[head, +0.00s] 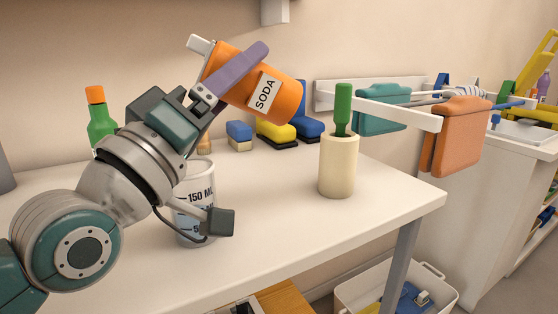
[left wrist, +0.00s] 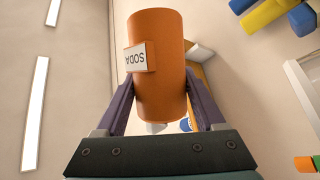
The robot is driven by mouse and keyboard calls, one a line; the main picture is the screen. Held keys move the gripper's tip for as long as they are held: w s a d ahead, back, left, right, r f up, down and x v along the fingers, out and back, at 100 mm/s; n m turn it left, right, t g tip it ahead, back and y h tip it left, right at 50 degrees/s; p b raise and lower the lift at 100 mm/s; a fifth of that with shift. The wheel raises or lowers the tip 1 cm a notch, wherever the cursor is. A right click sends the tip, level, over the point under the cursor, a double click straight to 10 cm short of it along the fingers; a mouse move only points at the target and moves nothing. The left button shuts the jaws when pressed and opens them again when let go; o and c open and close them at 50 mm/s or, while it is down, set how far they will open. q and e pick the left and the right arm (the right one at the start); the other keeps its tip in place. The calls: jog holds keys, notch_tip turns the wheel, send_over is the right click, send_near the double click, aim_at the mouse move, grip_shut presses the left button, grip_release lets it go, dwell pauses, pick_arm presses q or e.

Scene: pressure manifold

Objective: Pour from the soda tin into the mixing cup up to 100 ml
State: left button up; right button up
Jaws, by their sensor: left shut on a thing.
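The soda tin (head: 285,92), orange with a white SODA label, is held in my left gripper (head: 240,75), whose purple fingers close on its sides. The left wrist view shows the tin (left wrist: 160,75) between both fingers. The tin is strongly tilted in the air, its label's upper side toward the upper left. The mixing cup (head: 208,178), pale with a 150 ML mark, stands upright on the table, below and left of the tin. My right gripper is not in view.
A cream holder (head: 338,170) with a green-handled tool stands right of the cup. A green bottle (head: 101,125) with an orange cap is at left. The table's front right is clear.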

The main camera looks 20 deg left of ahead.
pick_arm(q)
jog(key=shift+r+n+t+y+b, duration=0.4)
jog(key=shift+n+t+y+b, duration=0.15)
jog(key=shift+n+b, duration=0.7)
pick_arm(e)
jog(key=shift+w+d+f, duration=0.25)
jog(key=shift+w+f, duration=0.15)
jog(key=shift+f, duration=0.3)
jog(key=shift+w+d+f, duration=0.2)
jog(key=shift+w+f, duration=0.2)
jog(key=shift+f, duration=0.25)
pick_arm(q)
jog(key=shift+s+a+r+n+t+y+b, duration=0.15)
jog(key=shift+s+a+n+t+y+b, duration=0.15)
jog(key=shift+n+t+y+b, duration=0.2)
jog(key=shift+s+a+r+n+t+y+b, duration=0.15)
jog(key=shift+a+n+t+y+b, duration=0.15)
jog(key=shift+n+b, duration=0.25)
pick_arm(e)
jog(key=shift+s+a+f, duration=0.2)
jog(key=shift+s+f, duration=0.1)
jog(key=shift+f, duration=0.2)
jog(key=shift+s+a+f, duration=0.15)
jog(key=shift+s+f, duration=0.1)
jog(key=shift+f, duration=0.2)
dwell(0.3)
